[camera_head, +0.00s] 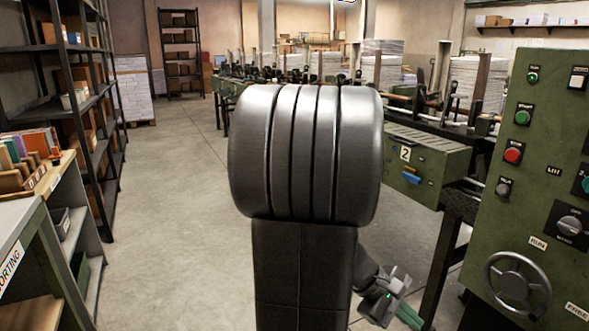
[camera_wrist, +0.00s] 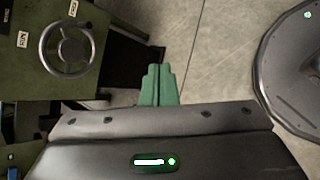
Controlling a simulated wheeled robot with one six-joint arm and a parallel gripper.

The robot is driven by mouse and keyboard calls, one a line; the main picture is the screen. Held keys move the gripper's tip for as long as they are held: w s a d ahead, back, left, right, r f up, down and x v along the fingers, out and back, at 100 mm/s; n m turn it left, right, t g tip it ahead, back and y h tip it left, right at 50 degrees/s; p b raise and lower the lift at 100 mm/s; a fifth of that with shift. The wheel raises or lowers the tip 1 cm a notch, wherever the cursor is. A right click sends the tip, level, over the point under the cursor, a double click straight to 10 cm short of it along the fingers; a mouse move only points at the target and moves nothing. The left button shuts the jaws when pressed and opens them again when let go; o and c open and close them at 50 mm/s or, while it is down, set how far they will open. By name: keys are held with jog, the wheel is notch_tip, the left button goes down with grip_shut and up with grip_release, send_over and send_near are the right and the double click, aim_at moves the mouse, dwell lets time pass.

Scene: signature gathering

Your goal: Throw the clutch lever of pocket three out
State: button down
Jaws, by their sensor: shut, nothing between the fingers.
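My gripper (camera_head: 410,316) is low at the bottom of the head view, its green fingers pointing down to the right beside the control cabinet. In the wrist view the green fingers (camera_wrist: 158,72) are together and empty, over bare floor. The long gathering machine runs back along the right. A green box (camera_head: 436,158) on it carries a plate marked 2 (camera_head: 405,153) and a blue handle (camera_head: 411,177). I cannot make out a pocket marked three or its clutch lever. My arm hides part of the machine.
A green control cabinet (camera_head: 535,150) with buttons and a handwheel (camera_head: 517,285) stands close at right; the handwheel also shows in the wrist view (camera_wrist: 68,48). A sorting bench (camera_head: 30,240) and dark shelving (camera_head: 85,120) line the left. The aisle floor (camera_head: 170,200) is clear.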

jog(key=w+d+f+n+t+h+b, duration=0.2)
jog(key=w+f+n+t+h+b, duration=0.2)
jog(key=w, duration=0.7)
jog(key=w+d+f+n+t+h+b, duration=0.1)
jog(key=w+f+n+t+h+b, duration=0.3)
jog(key=w+f+n, duration=0.5)
jog(key=w+n+t+b, duration=0.1)
jog(key=w+n, duration=0.1)
jog(key=w, duration=0.1)
jog(key=shift+d+f+t+b, duration=0.2)
jog(key=shift+d+t+b, duration=0.1)
jog(key=shift+d+t, duration=0.1)
